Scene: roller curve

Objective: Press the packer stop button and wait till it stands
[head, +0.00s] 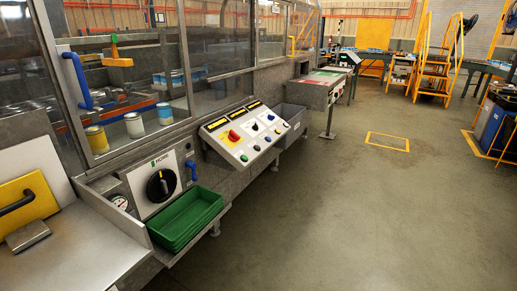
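A sloped grey control panel (252,134) is fixed to the machine front in the middle of the view. It has several sections with dark label strips, whose lettering is too small to read. A red mushroom button (233,136) stands on a yellow patch at its left. Several smaller buttons, among them a green button (244,158), lie along the panel. I cannot tell which one is the packer stop button. Behind the glass door stand a yellow can (97,139), a white can (134,125) and a blue-and-white can (165,113). Neither of my grippers is in view.
A green tray (187,217) and a dial box with a black rotary knob (161,186) sit left of the panel. A grey bin (291,115) is right of it. A metal worktop (75,250) fills the lower left.

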